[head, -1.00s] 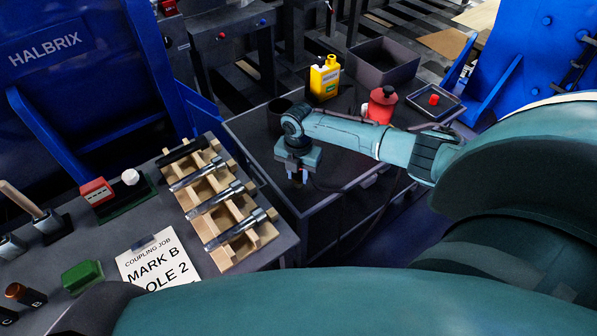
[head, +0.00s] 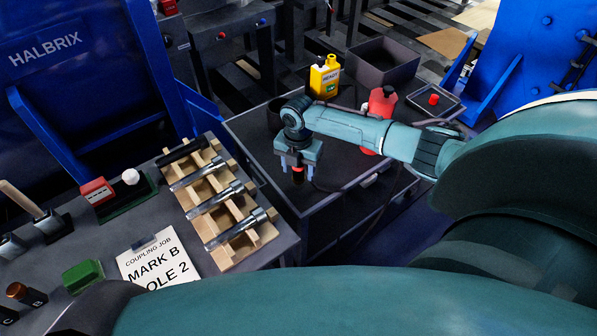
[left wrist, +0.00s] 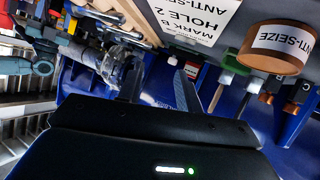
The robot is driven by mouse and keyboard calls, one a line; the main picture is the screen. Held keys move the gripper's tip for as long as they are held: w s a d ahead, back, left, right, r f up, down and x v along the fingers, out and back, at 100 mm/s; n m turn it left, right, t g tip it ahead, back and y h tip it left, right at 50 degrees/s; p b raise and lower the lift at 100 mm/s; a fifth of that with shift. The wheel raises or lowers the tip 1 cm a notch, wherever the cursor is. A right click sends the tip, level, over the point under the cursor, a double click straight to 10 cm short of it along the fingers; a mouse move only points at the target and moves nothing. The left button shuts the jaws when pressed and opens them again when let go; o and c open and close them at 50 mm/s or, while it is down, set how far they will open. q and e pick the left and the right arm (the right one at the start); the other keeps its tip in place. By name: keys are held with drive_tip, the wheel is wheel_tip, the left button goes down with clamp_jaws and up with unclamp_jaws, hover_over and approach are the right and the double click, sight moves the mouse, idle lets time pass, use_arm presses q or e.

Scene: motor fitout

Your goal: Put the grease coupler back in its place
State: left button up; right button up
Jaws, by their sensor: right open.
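My right gripper (head: 298,168) is open and points down over the near part of the dark cart top. A small red and dark piece (head: 298,176), possibly the grease coupler, shows at its fingertips; I cannot tell whether they touch it. A dark hose (head: 322,187) runs near the gripper. A red container (head: 382,103) with a dark cap stands behind my right forearm, partly hidden. My left gripper (left wrist: 160,92) shows in the left wrist view with its fingers apart and nothing clearly between them.
The cart (head: 255,130) also carries a yellow bottle (head: 324,78), an open dark bin (head: 382,62) and a small tray with a red piece (head: 433,99). On the left bench, a wooden rack (head: 238,256) holds several metal tools, beside a job card (head: 157,262) and a green block (head: 82,276).

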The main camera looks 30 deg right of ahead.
wheel_tip(320, 180, up, 11)
drive_tip(key=shift+f+p, duration=0.2)
drive_tip(key=shift+p, duration=0.35)
